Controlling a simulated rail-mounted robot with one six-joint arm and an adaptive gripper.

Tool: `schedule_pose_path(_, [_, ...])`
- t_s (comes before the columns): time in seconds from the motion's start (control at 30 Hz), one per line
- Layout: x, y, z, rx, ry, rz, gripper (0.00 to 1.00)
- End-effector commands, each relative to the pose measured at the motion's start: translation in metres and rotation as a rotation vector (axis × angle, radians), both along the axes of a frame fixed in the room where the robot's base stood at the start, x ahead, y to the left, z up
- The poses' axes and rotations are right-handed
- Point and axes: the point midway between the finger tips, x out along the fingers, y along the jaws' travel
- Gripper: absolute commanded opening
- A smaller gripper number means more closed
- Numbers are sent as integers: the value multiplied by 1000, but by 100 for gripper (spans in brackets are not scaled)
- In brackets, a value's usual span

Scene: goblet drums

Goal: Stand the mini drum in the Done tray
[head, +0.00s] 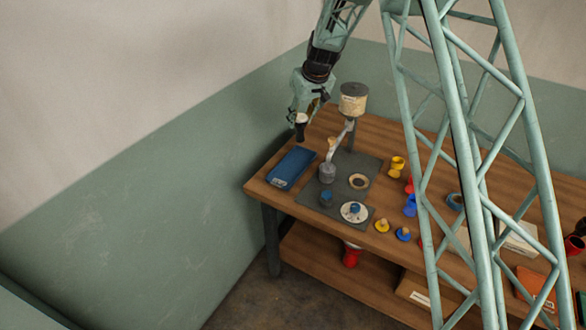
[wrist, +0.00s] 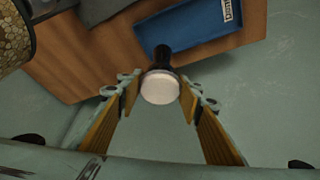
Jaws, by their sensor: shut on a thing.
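The mini drum (head: 301,120) is black with a pale round head. My gripper (head: 302,113) is shut on it and holds it in the air above the back end of the blue tray. In the wrist view the drum's pale head (wrist: 160,88) faces the camera between the yellow-lined fingers (wrist: 159,93), and its dark foot (wrist: 162,57) points away. The blue tray (head: 291,168) lies at the left end of the bench and looks empty. It also shows in the wrist view (wrist: 188,38), with a white label that is hard to read there.
A grey board (head: 311,195) with a stand carrying a cream drum (head: 353,98) is right of the tray. Yellow, red and blue small goblets (head: 397,166) stand farther right on the wooden bench (head: 328,120). The bench's left edge is close to the tray.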

Motion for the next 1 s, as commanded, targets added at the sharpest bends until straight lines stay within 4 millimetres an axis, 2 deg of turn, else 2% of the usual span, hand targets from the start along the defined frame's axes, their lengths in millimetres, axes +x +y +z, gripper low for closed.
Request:
schedule_pose_path(0.27, [-1,0,-10,0,2,-1,21])
schedule_pose_path(0.7, [0,0,-58,0,1,-2,21])
schedule_pose_path(1.0, [0,0,-62,0,0,-1,21])
